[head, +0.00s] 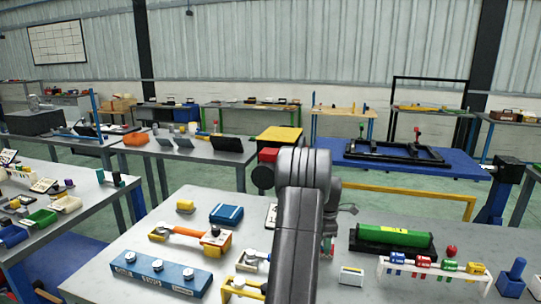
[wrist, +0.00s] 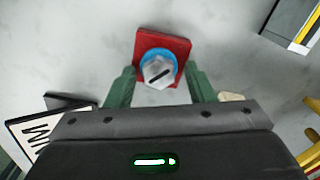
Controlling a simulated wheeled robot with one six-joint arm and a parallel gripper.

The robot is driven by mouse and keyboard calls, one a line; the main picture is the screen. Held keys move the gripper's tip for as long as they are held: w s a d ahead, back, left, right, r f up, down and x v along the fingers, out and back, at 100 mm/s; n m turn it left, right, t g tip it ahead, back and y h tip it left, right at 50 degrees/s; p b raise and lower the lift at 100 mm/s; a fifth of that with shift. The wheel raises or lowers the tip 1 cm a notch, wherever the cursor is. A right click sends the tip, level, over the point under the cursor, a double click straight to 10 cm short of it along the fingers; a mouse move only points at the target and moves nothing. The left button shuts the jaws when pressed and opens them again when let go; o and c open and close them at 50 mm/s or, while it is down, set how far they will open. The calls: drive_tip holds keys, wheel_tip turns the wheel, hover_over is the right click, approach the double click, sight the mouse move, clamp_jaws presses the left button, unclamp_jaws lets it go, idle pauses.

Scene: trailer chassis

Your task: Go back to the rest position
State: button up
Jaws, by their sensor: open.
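In the wrist view my gripper (wrist: 160,74) is open, its two green fingers apart. A red square block (wrist: 178,45) with a blue ring and a grey slotted knob (wrist: 159,71) shows between the fingertips. I cannot tell whether the fingers touch it. In the head view my grey arm reaches forward over the near table (head: 150,235) and hides most of the gripper and the knob.
Around the arm on the table are a blue box with knobs (head: 160,272), an orange-handled tool (head: 188,233), a green cylinder (head: 395,237) in a black holder and a rack of coloured tags (head: 425,272). Behind, a black frame (head: 395,153) lies on a blue platform (head: 405,168).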

drive_tip(key=m, duration=0.4)
drive_tip(key=shift+w+r+m, duration=0.15)
drive_tip(key=shift+r+m, duration=0.05)
drive_tip(key=shift+m, duration=0.2)
drive_tip(key=m, duration=0.5)
drive_tip(key=shift+w+d, duration=0.1)
drive_tip(key=m, duration=0.5)
drive_tip(key=shift+d+m+p, duration=0.1)
drive_tip(key=shift+m+p, duration=0.25)
drive_tip(key=shift+m, duration=0.05)
drive_tip(key=m, duration=0.5)
drive_tip(key=shift+d, duration=0.1)
drive_tip(key=shift+r+p, duration=0.1)
drive_tip(key=shift+p, duration=0.2)
